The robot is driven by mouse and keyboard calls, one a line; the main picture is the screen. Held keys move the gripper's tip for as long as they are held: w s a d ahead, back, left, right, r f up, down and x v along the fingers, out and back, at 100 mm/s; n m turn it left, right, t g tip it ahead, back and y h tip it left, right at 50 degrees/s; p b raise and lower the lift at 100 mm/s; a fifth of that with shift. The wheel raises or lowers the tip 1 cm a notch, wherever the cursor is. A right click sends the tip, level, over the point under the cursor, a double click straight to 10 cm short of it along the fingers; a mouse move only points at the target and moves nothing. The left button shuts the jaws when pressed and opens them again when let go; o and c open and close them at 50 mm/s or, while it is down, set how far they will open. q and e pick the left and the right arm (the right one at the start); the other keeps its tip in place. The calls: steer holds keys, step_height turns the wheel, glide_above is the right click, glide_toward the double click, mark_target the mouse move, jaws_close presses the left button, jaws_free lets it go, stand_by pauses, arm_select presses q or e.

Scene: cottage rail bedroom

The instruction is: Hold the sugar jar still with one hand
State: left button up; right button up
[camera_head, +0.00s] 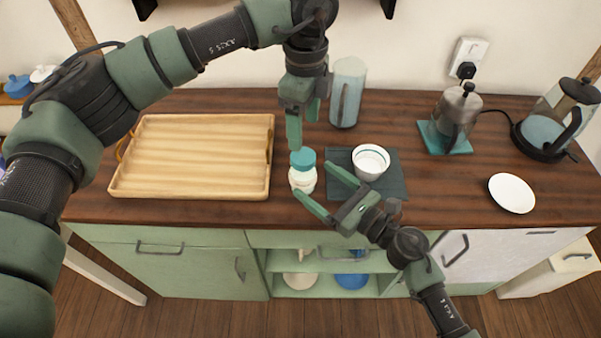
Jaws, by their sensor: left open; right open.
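The sugar jar (302,181), white with a teal lid (302,158), stands upright on the wooden counter between the tray and a dark mat. My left gripper (303,128) points down just above and behind the lid, open. One of its fingertips appears very near the lid; I cannot tell whether it touches. My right gripper (312,178) reaches in from the lower right, open, with its fingers spread toward the jar. One fingertip is at the jar's front left and the other is to its right. The jar is not visibly gripped by either.
A wooden tray (190,190) lies left of the jar. A white cup (370,164) stands on the dark mat (392,183). A glass pitcher (347,92) stands behind. A coffee press (455,115), white saucer (512,193) and kettle (553,118) are at right.

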mark_target(313, 179)
arm_select(q)
steer(key=shift+w+a, duration=0.1)
arm_select(e)
steer(key=x, duration=0.4)
steer(key=shift+w+a, duration=0.55)
steer(key=shift+a, duration=0.05)
